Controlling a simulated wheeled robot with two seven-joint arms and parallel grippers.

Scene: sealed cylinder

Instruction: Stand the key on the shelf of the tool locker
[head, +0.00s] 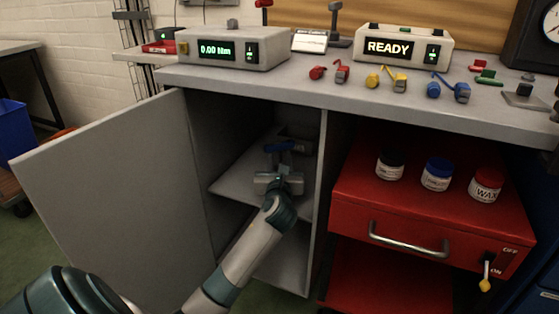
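The tool locker stands under the bench, its grey door (110,185) swung wide open to the left. Inside is a grey shelf (232,186). A small key with a blue crossbar (281,148) shows over the shelf, straight ahead of my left gripper. My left gripper (278,168) reaches into the locker, its body just above the shelf. Its fingertips are small and dark here, so I cannot tell whether they grip the key or are apart from it. The key's lower part is hidden by the gripper. My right gripper is out of view.
The locker's right wall (318,200) is close to my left arm. A red drawer cabinet (440,215) with several jars stands to the right. The benchtop (300,88) above holds a torque display (232,49), a READY box (402,46) and several coloured pieces.

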